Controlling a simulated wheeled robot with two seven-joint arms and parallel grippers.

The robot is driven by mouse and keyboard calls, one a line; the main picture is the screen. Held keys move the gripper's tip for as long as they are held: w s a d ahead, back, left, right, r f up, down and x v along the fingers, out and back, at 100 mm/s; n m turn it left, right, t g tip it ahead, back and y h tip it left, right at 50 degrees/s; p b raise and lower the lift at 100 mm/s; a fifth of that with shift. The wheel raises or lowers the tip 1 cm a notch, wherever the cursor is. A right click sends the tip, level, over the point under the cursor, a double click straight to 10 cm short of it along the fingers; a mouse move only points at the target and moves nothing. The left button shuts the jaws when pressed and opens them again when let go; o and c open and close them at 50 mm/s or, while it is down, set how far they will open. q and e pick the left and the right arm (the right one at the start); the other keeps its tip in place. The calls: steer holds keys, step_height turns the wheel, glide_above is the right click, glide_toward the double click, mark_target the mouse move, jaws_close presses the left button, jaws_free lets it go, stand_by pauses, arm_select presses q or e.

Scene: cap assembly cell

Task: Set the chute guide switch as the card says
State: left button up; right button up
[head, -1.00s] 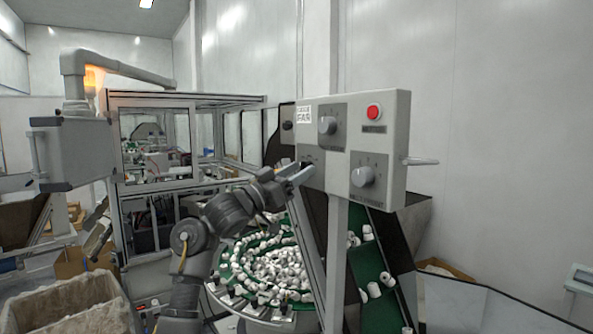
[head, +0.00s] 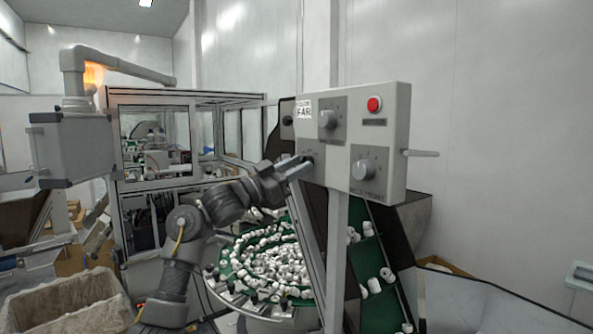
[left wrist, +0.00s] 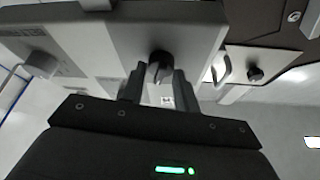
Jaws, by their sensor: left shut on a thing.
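The grey control box (head: 385,122) stands on a post, with a white card (head: 304,110) at its upper left. The card's lower line reads FAR; its upper line is too small to read. My left gripper (head: 304,163) is at the box's lower left. In the left wrist view its fingers are shut on a dark switch knob (left wrist: 160,59), one finger on each side. The fingers hide part of the knob, and its marks cannot be read. My right gripper is not in view.
Two grey dials (head: 328,119) (head: 364,170) and a red button (head: 375,104) are on the same face. A lever (head: 421,153) sticks out at right. A round green feeder (head: 238,268) with white caps is below, beside a green chute (head: 376,268).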

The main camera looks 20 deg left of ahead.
arm_select(q)
steer(key=shift+w+a+m+g+h, duration=0.1)
steer(key=shift+m+g+h, duration=0.5)
steer(key=shift+m, duration=1.25)
steer(key=shift+a+m+g+h, duration=0.1)
steer(key=shift+m+g+h, duration=0.1)
steer(key=shift+m+g, duration=1.25)
steer(key=shift+d+r+m+t, duration=0.1)
steer(key=shift+m+t, duration=0.15)
steer(key=shift+m, duration=0.35)
steer(key=o, duration=1)
steer(key=shift+c, duration=0.2)
